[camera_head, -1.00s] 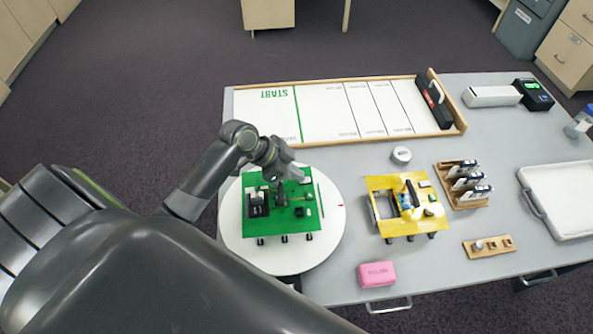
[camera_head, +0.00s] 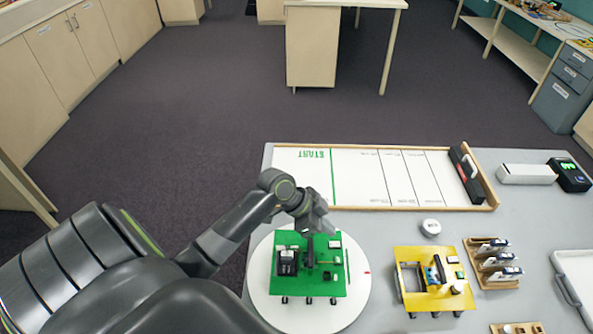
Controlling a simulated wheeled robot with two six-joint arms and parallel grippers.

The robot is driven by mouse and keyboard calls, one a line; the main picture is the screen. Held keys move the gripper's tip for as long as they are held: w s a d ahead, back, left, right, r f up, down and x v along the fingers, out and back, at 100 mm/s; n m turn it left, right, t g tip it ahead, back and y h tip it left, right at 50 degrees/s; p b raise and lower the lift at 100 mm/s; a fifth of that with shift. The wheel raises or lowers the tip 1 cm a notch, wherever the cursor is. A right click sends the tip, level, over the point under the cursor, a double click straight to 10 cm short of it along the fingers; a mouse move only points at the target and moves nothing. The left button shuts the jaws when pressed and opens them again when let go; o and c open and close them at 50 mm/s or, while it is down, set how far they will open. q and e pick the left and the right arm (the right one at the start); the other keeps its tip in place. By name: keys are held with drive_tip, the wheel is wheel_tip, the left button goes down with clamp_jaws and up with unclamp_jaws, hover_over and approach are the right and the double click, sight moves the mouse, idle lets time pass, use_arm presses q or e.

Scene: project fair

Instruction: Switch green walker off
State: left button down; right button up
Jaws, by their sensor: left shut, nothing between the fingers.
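The green walker (camera_head: 319,283) stands on a round white turntable (camera_head: 262,300) at the table's left end. It carries a black battery box at its left and small dark parts near its middle and right. My left gripper (camera_head: 312,226) is over the back edge of the green walker, with its fingers shut and empty. I cannot tell whether the fingertips touch the walker. The walker's switch is too small to make out. My right gripper is out of view.
A yellow walker (camera_head: 412,297) stands to the right, with a round white object (camera_head: 430,227) behind it. A white START track (camera_head: 360,176) lies at the back. A wooden rack (camera_head: 490,279) and white tray (camera_head: 578,262) are farther right.

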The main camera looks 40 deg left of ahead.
use_arm(q)
drive_tip(key=s+a+f+b+v, duration=0.1)
drive_tip(key=b+v, duration=0.1)
drive_tip(key=v, duration=0.8)
drive_tip(key=shift+a, duration=0.25)
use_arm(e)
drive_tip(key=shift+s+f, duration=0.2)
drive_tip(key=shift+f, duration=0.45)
use_arm(q)
drive_tip(key=shift+s, duration=0.15)
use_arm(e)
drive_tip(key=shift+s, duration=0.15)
